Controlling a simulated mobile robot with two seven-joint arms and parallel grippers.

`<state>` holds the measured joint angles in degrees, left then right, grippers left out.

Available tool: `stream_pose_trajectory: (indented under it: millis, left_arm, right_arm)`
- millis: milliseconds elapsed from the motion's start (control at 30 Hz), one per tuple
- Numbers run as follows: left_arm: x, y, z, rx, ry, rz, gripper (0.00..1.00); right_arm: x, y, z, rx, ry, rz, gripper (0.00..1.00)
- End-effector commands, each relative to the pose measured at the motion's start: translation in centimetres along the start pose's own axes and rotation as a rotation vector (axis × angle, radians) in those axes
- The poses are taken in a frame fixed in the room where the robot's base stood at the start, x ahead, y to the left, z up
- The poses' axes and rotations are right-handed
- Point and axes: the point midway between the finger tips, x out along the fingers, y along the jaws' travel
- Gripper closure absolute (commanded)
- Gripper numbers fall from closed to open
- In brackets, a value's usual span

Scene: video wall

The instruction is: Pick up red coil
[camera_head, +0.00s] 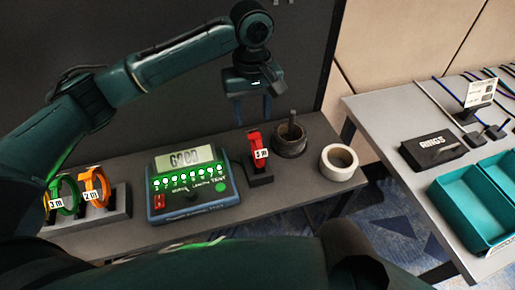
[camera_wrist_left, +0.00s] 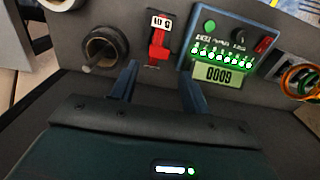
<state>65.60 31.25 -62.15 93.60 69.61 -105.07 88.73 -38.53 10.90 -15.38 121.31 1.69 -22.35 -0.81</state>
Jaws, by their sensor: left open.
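The red coil (camera_head: 253,147) stands upright in a small black holder on the dark bench, with a white length label on its front. It also shows in the left wrist view (camera_wrist_left: 158,48), ahead of the fingers. My left gripper (camera_head: 254,110) is open and empty, its fingers pointing down above and slightly behind the red coil. In the left wrist view the two fingers (camera_wrist_left: 158,82) are spread apart, with the coil between their lines but beyond the tips. My right gripper is not seen.
A tester (camera_head: 188,184) reading GOOD stands left of the coil. A dark round pot with a rod (camera_head: 290,138) and a white roll (camera_head: 338,162) stand right. Green (camera_head: 67,194) and orange (camera_head: 95,182) coils sit far left. Teal trays (camera_head: 468,215) lie on a side table.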

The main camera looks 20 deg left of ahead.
Motion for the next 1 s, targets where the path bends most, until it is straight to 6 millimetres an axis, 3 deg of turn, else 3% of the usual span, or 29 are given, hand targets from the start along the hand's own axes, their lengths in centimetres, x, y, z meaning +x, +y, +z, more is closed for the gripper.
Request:
stream_pose_trajectory:
  millis: [100,367,633,1000]
  left_arm:
    - [2.1,0.0,0.0,0.000,0.000,-0.002,0.54]
    - [4.0,0.2,0.1,0.002,0.000,0.001,0.54]
    - [7.9,0.6,0.5,0.001,0.001,0.000,0.54]
    - [8.6,0.7,0.5,0.003,0.002,0.002,0.57]
  right_arm:
    - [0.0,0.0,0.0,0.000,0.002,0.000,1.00]
    - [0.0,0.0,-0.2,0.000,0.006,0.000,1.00]
    - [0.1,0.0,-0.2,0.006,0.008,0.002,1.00]
    - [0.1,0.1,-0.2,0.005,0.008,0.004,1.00]
